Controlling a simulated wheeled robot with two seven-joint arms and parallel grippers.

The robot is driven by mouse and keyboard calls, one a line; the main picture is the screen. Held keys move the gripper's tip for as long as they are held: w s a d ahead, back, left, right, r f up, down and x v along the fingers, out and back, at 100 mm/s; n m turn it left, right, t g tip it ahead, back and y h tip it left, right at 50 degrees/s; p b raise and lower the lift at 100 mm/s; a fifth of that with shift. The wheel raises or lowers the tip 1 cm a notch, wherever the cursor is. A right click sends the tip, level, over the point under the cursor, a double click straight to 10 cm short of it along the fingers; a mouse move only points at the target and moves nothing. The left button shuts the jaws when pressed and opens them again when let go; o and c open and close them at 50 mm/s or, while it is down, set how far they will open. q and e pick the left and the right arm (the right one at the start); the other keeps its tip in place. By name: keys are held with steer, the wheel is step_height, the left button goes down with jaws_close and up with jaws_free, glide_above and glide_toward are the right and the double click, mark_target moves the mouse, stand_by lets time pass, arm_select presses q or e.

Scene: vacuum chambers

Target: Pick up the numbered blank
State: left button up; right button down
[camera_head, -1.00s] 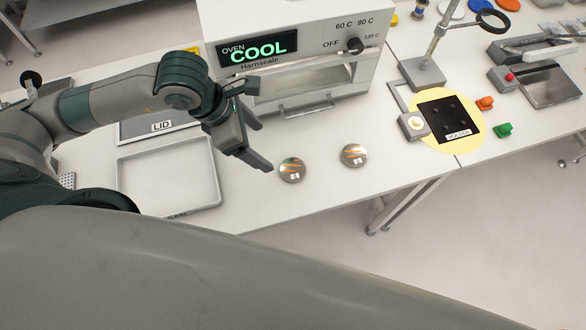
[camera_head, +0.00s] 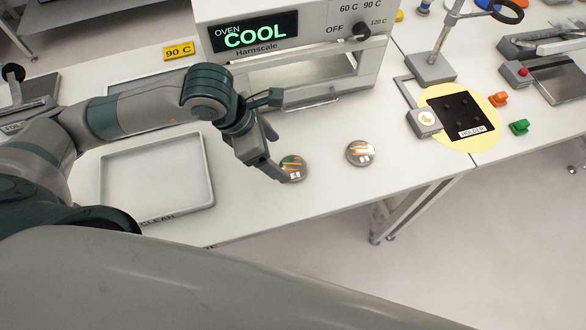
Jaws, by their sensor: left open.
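Two round, shiny metal blanks lie on the white table in front of the oven. The right blank is clear of the gripper. My right gripper is not in view.
The oven (camera_head: 300,45) reads COOL and stands behind the blanks. An empty tray (camera_head: 207,170) is at left, under my arm. A black holder plate (camera_head: 461,113) on a yellow disc, a stand (camera_head: 432,68) and orange and green pieces are at right. The table's front edge is close.

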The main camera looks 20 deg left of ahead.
mark_target(293, 167)
arm_select(q)
steer(key=shift+x, duration=0.8)
steer(key=shift+w+d+f+p, duration=0.2)
steer(key=shift+d+f+p, duration=0.35)
steer(key=shift+p, duration=0.5)
steer(key=p+x, duration=0.1)
steer(key=x, duration=0.2)
steer(key=shift+a, duration=0.15)
steer(key=shift+w+f, duration=0.1)
steer(key=shift+f, duration=0.3)
steer(key=shift+c, duration=0.6)
steer(key=c, duration=1.4)
steer(key=shift+r, duration=0.2)
steer(key=shift+c, duration=0.2)
